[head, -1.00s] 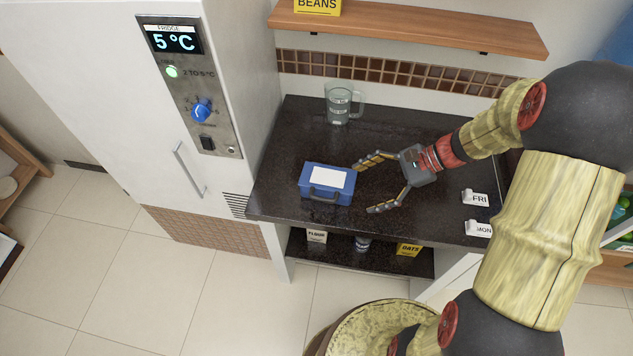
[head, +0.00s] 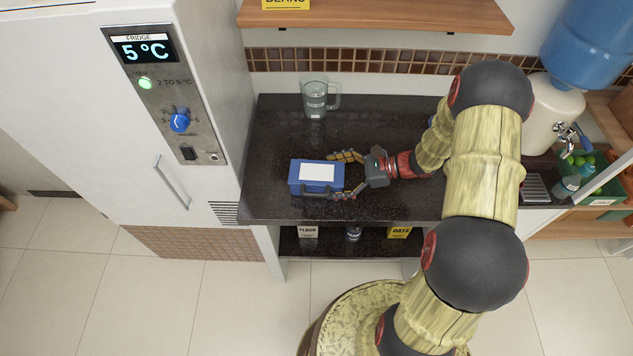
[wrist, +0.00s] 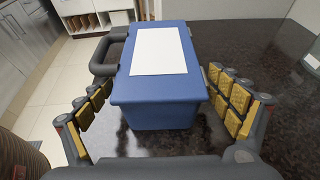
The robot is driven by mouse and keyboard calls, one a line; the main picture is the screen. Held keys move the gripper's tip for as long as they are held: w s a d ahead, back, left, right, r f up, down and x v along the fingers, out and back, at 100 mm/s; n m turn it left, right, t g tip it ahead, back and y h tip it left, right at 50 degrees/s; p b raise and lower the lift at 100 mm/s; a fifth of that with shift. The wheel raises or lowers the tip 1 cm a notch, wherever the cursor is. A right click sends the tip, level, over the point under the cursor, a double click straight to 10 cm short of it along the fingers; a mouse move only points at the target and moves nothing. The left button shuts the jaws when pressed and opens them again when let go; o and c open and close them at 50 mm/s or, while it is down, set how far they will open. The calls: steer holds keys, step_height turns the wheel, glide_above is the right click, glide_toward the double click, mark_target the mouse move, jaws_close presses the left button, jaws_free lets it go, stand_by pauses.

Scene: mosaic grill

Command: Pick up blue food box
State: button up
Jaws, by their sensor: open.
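The blue food box (head: 316,186) with a white label on top sits on the dark counter near its front edge. Its dark handle faces the front. My gripper (head: 346,176) is open at the right end of the box. In the wrist view, the blue food box (wrist: 160,90) lies between the open fingers of my gripper (wrist: 165,110). The dark handle (wrist: 105,55) sticks out on the left.
A clear measuring jug (head: 315,100) stands behind the box on the dark counter (head: 270,135). The white fridge (head: 215,80) rises close on the left. A wooden shelf (head: 400,15) hangs above the back. A water dispenser (head: 555,110) stands at the right.

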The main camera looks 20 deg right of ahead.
mark_target(321, 179)
steer(key=x, duration=0.3)
steer(key=shift+a+f, duration=0.2)
steer(key=shift+f, duration=0.05)
steer(key=c, duration=0.3)
steer(key=c, duration=1.1)
steer(key=shift+r, duration=0.15)
steer(key=shift+c, duration=0.5)
